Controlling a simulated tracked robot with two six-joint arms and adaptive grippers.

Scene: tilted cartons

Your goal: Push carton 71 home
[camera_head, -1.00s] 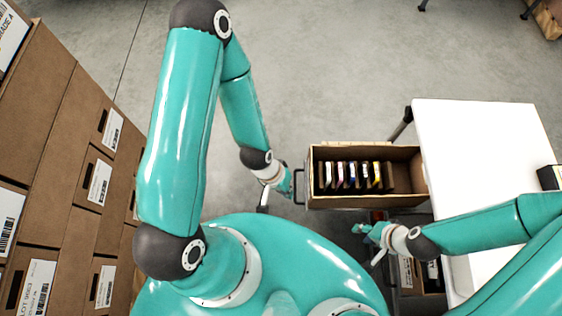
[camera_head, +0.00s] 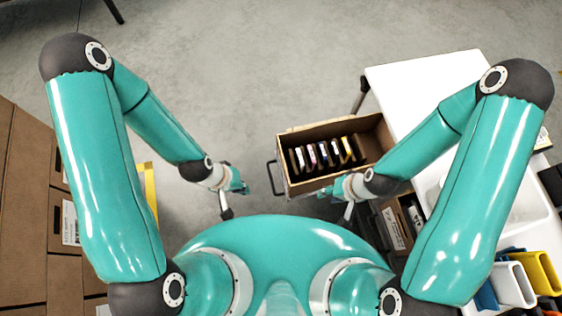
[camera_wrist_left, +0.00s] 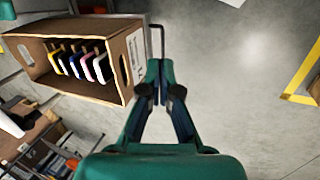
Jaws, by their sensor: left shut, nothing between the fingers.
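An open brown carton (camera_head: 283,163) with several upright thin items in a row sits right of the middle in the head view. It also shows at the upper left of the left wrist view (camera_wrist_left: 115,62), a white label on its near end. I cannot read a number, so I cannot tell which carton is 71. My left gripper (camera_head: 243,188) is shut and empty, apart from the carton's left end; its fingers also show in the left wrist view (camera_wrist_left: 160,75). My right gripper (camera_head: 333,189) is beside the carton's lower edge; its fingers are too small to judge.
A dark bar handle (camera_head: 271,178) stands at the carton's left end. Stacked brown cartons (camera_head: 25,190) line the left. A white table (camera_head: 420,75) stands on the right, with coloured bins (camera_head: 512,285) at lower right. The grey floor between is clear.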

